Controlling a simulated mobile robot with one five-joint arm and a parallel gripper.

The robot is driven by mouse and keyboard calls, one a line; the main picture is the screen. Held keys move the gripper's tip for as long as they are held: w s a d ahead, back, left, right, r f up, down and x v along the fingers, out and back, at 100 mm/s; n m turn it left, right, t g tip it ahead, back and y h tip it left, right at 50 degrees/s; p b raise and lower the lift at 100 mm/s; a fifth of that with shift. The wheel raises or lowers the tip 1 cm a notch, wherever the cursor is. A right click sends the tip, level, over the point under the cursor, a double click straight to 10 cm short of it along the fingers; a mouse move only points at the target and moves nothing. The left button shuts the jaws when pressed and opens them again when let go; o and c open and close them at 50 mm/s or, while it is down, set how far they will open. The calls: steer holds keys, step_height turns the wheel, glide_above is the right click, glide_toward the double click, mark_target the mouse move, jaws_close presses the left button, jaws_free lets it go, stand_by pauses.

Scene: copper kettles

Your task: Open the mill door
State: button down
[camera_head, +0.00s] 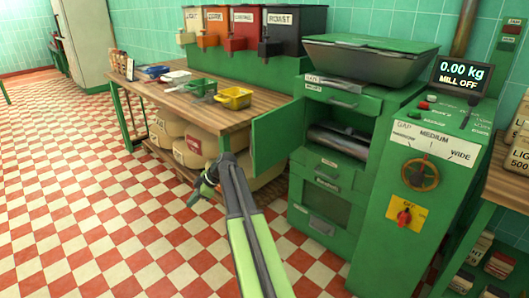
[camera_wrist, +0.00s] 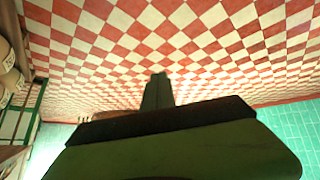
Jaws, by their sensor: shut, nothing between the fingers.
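The green mill (camera_head: 385,200) stands at the right in the head view. Its door (camera_head: 277,137) is a green panel that stands swung out to the left of the front. The opening beside it shows dark rollers (camera_head: 338,140) inside. My gripper (camera_head: 203,187) is to the left of the mill, low over the floor in front of the wooden bench. It is apart from the door and empty, with its fingers together. The wrist view shows the gripper's dark fingers (camera_wrist: 157,90) against the checkered floor; the mill is not seen there.
The wooden bench (camera_head: 180,105) holds a yellow bin (camera_head: 233,98), a green bin (camera_head: 200,87) and a blue item. Sacks (camera_head: 190,150) lie beneath it. The mill's display (camera_head: 460,75) reads 0.00 kg, MILL OFF. The red and white floor at the left is clear.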

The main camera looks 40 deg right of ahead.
steer(key=s+d+r+m+t+y, duration=0.2)
steer(key=s+d+r+m+t, duration=0.2)
steer(key=s+d+r+t, duration=0.4)
steer(key=m+t+h+b, duration=0.1)
steer(key=m+t+h, duration=0.3)
steer(key=m+h, duration=0.2)
glide_toward(259, 147)
steer(key=w, duration=0.4)
steer(key=w+a, duration=0.1)
steer(key=w, duration=0.1)
steer(key=shift+w+f, duration=0.15)
steer(key=shift+w, duration=0.2)
